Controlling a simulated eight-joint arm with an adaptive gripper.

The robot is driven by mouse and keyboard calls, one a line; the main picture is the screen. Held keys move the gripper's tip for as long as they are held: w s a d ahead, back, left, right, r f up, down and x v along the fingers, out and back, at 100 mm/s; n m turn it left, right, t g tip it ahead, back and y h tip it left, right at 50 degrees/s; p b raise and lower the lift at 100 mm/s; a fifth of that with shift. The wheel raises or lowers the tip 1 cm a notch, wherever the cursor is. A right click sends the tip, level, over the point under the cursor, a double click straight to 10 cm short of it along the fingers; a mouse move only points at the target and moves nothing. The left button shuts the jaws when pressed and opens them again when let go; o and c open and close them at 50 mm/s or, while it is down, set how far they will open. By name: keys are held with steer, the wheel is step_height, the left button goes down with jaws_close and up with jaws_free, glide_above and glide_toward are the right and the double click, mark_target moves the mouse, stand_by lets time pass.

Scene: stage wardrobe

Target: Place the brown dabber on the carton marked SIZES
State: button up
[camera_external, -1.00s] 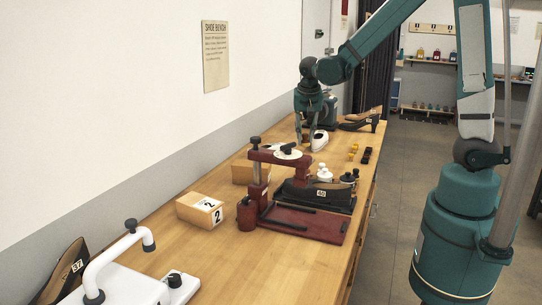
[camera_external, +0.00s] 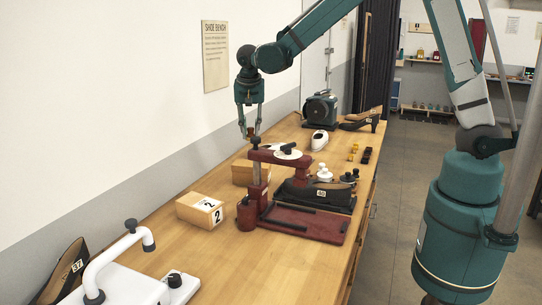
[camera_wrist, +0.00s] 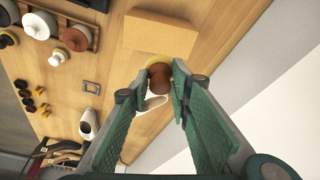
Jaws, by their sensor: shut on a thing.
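The brown dabber (camera_wrist: 158,76), with a paler yellowish end, is between the fingertips of my gripper (camera_wrist: 168,82) in the wrist view. In the external view my gripper (camera_external: 250,132) points down, shut on the dabber, above the bench and behind the red press. A plain tan carton (camera_external: 242,173) stands on the bench below it, partly hidden by the press; it also shows in the wrist view (camera_wrist: 176,36), just beyond the dabber. A second carton (camera_external: 199,211), marked 2, stands nearer the camera. I cannot read SIZES on either carton.
The red press (camera_external: 300,222) holds a dark shoe (camera_external: 312,195) in front of the tan carton. A white shoe-like object (camera_external: 319,140), a green machine (camera_external: 320,110) and small yellow and dark pieces (camera_external: 352,152) lie farther back. The wall borders the bench on the left.

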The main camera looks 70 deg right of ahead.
steer(key=shift+f, duration=0.1)
glide_above(251, 163)
steer(key=shift+s+a+f, duration=0.1)
steer(key=shift+f, duration=1.35)
steer(key=shift+s+f, duration=0.1)
steer(key=shift+f, duration=1.3)
steer(key=shift+f, duration=0.1)
steer(key=shift+f, duration=2)
steer(key=shift+f, duration=0.15)
steer(key=o, duration=0.8)
steer(key=shift+c, duration=0.2)
steer(key=v, duration=1.2)
